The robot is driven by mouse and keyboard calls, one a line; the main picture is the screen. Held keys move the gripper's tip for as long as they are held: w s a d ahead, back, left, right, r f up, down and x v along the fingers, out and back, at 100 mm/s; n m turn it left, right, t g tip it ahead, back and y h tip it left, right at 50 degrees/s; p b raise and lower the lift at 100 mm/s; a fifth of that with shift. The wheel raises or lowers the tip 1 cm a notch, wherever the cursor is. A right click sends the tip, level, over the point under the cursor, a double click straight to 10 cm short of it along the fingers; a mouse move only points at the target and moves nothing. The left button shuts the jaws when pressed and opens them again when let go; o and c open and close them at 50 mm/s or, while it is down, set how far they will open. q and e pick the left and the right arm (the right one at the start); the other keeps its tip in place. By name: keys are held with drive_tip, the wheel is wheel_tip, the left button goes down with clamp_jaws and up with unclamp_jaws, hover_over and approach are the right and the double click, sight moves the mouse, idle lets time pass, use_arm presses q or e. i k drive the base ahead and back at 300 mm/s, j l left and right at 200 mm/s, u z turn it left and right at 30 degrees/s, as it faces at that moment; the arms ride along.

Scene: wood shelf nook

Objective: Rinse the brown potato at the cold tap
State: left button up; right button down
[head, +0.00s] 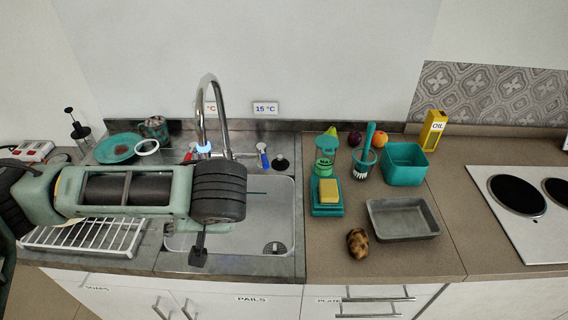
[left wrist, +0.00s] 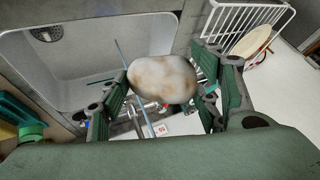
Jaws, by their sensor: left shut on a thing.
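My left gripper (left wrist: 165,88) is shut on a pale, brown-blotched potato (left wrist: 160,76), held above the sink (head: 232,235). A darker brown mottled potato (head: 357,243) lies on the counter right of the sink. The chrome tap (head: 208,90) arches over the sink, with a blue glow at its spout. Its blue handle (head: 263,154) stands on the right and its red handle (head: 190,152) on the left. A thin blue line (left wrist: 124,60) passes close beside the held potato; I cannot tell whether it is water.
A white rack (head: 85,236) stands left of the sink. On the right are a teal tray with a yellow sponge (head: 328,191), a brush (head: 366,150), a teal bin (head: 405,165), a grey pan (head: 403,219) and a hob (head: 525,215).

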sight(261, 147)
drive_tip(key=l+u, duration=0.5)
drive_tip(key=u, duration=0.2)
drive_tip(key=i, duration=0.05)
